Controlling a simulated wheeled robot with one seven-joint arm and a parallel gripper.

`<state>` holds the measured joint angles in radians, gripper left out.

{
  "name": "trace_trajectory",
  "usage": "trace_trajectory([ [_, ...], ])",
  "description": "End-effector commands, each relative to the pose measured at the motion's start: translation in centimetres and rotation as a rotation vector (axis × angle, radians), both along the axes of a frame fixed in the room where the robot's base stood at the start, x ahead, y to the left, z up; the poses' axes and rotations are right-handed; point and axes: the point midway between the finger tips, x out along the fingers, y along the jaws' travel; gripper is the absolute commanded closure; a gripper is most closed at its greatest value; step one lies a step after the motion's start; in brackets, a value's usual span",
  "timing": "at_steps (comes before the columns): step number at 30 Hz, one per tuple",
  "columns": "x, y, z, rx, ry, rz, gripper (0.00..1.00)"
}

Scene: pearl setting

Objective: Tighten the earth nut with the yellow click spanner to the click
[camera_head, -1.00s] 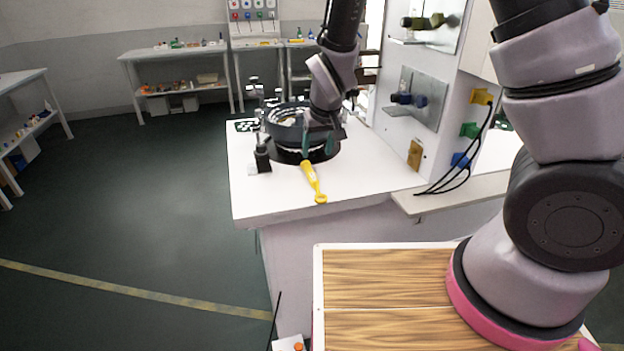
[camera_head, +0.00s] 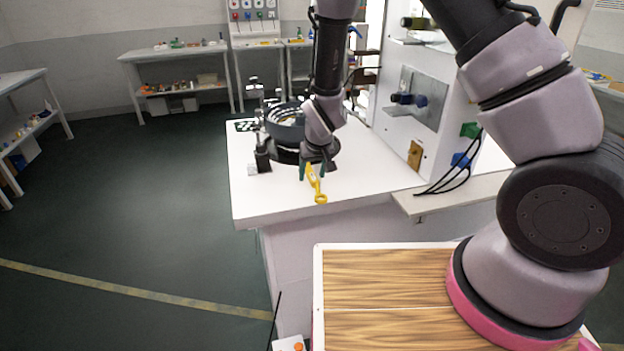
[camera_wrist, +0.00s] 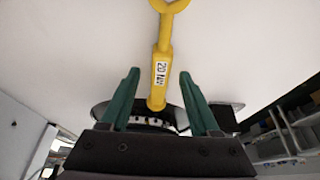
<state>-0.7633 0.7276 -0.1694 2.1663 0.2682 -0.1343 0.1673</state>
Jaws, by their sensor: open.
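The yellow click spanner (camera_head: 320,197) lies on the white worktop near its front edge, its ring end toward the front. My gripper (camera_head: 312,173) is open above its handle, one green finger on each side. In the wrist view the spanner (camera_wrist: 162,62) runs between the open fingers of my gripper (camera_wrist: 158,80), with a "20 Nm" label on its handle. I cannot make out the earth nut in either view.
A dark round ring-shaped fixture (camera_head: 285,125) stands behind my gripper, with a small black stand (camera_head: 263,158) at its left. A white upright panel (camera_head: 420,100) with coloured blocks and black cables (camera_head: 462,178) stands to the right.

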Motion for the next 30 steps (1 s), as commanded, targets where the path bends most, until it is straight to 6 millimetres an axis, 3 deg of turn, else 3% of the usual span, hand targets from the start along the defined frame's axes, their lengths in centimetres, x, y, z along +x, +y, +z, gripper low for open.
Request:
trace_trajectory([
  [3,0.0,0.0,0.0,0.000,0.000,0.000,0.38],
  [4,0.0,0.0,0.0,0.000,0.000,0.000,0.45],
  [8,0.0,0.0,0.1,0.000,0.000,0.000,0.95],
  [9,0.0,0.0,0.1,0.000,0.000,0.000,1.00],
  [20,0.0,0.0,0.5,0.001,-0.002,0.000,1.00],
  [30,0.0,0.1,6.8,0.003,-0.004,0.002,1.00],
])
